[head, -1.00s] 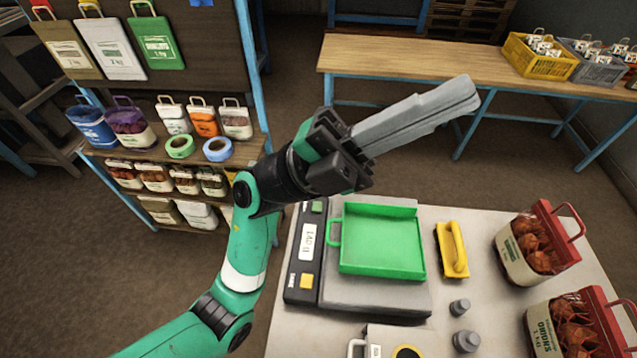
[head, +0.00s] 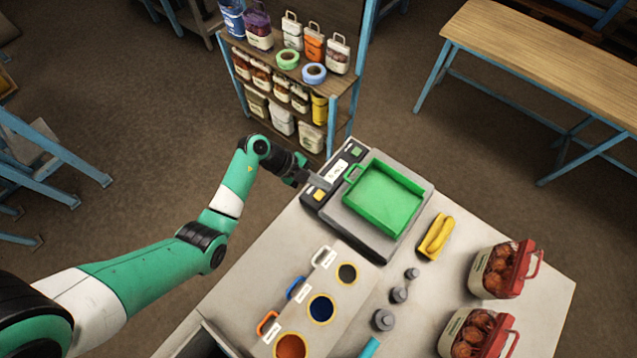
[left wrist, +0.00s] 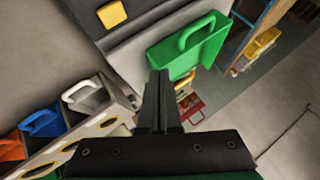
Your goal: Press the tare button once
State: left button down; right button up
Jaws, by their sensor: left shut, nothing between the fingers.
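The scale (head: 363,232) stands on the table with a dark control panel along its left side. The panel lettering is too small to read. My left gripper (head: 326,185) is shut and empty, with its fingertips over the panel beside the yellow button. In the left wrist view the yellow button (left wrist: 112,14) lies up and left of my shut fingertips (left wrist: 158,74), apart from them in the picture. My right gripper is not in view.
A green tray (head: 385,196) sits on the scale. A holder (head: 335,304) with round openings is in front. A stocked shelf (head: 347,100) stands behind.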

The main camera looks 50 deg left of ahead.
pick_arm(q)
jog(key=a, duration=0.1)
jog(key=a+r, duration=0.2)
jog(key=shift+s+n+p, duration=0.3)
jog(key=shift+s+p, duration=0.05)
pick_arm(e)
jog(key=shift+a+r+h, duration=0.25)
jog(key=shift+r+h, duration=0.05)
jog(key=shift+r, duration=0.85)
pick_arm(q)
jog(key=shift+f, duration=0.15)
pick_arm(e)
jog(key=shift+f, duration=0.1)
pick_arm(q)
jog(key=b, duration=0.9)
send_over(315, 194)
notch_tip(315, 194, down, 6)
jog(key=shift+f, duration=0.25)
jog(key=shift+f+b, duration=0.35)
jog(key=shift+f, duration=0.7)
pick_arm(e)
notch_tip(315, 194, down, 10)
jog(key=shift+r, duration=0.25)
